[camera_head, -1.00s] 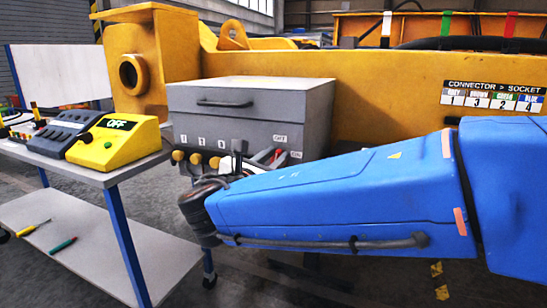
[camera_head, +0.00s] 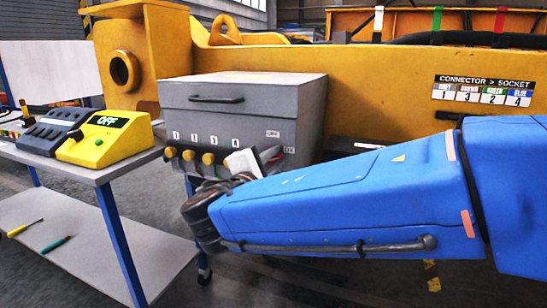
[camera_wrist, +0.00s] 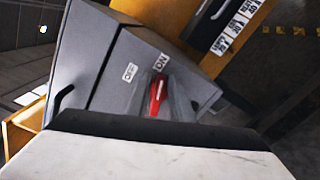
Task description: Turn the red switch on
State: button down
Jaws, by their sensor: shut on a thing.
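The red switch (camera_wrist: 156,97) is a small red lever with a pale stripe on the face of a grey box (camera_head: 238,95). In the wrist view it lies between the two grey fingers of my gripper (camera_wrist: 160,101), which is shut on it. The lever's upper end is close to the ON label (camera_wrist: 161,62); the OFF label (camera_wrist: 129,72) is up and to the left. In the head view my gripper (camera_head: 268,159) is at the box's lower front right, and I cannot make out the lever there. The lever's base is hidden.
Several yellow knobs (camera_head: 188,155) stick out of the box's front, left of my gripper. A table (camera_head: 125,165) at the left holds a yellow console (camera_head: 105,139) whose display reads OFF. A large yellow machine frame (camera_head: 375,85) stands behind the box.

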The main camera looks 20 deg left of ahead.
jog(key=shift+f+m, duration=0.3)
jog(key=shift+m, duration=0.8)
jog(key=shift+f+m, duration=0.3)
jog(key=shift+m, duration=0.8)
jog(key=shift+a, duration=0.1)
jog(key=c, duration=1.9)
grip_release()
jog(key=shift+o, duration=0.5)
jog(key=shift+a, duration=0.1)
jog(key=shift+s, duration=0.1)
jog(key=s+a, duration=0.1)
jog(key=s, duration=1.6)
